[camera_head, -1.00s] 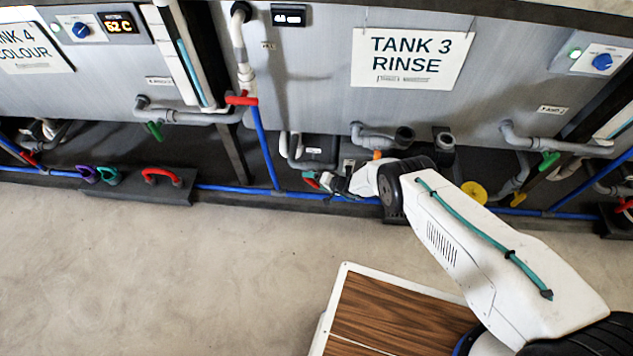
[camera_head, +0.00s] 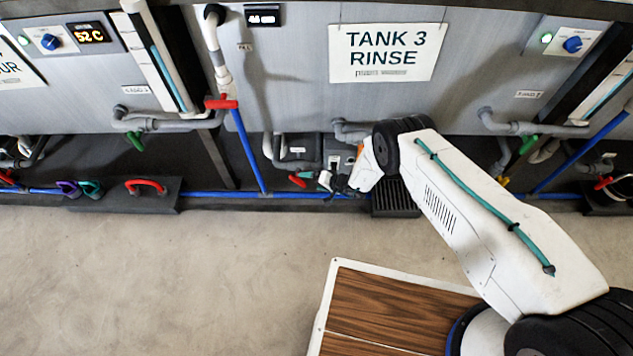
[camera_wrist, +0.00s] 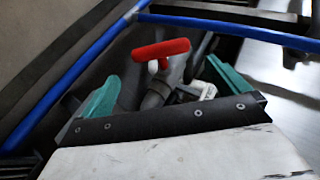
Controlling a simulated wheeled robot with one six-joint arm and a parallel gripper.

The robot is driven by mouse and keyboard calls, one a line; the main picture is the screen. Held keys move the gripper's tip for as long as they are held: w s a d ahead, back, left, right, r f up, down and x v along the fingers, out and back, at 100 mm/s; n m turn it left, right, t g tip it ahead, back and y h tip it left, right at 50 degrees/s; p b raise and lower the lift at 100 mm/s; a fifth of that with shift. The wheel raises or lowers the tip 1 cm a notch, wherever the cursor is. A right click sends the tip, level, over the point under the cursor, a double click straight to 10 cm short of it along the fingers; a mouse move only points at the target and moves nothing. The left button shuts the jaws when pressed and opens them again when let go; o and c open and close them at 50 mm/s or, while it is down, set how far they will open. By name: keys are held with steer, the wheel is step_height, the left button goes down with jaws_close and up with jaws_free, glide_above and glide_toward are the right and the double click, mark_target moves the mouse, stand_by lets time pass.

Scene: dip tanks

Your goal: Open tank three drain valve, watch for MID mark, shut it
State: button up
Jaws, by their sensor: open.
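The white "TANK 3 RINSE" sign (camera_head: 383,52) hangs on the grey tank front. Below it, a small red valve handle (camera_head: 298,181) sits low by the grey pipework. In the wrist view the handle is a red T-bar (camera_wrist: 160,49) on a grey stem, ahead of and between my teal fingertips. My gripper (camera_wrist: 165,84) is open and empty, with the fingers apart from the bar. In the head view my gripper (camera_head: 326,181) is just right of the handle, partly hidden by its own wrist. No MID mark is legible.
A blue pipe (camera_head: 225,193) runs along the floor edge. A red lever (camera_head: 222,103) and green handles (camera_head: 135,140) (camera_head: 528,145) sit on other pipes. A dark block with a red handle (camera_head: 146,186) stands left. A sight tube (camera_head: 160,62) stands upper left.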

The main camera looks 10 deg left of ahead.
steer(key=shift+s+d+r, duration=0.15)
steer(key=shift+d+r, duration=0.2)
steer(key=shift+d, duration=0.2)
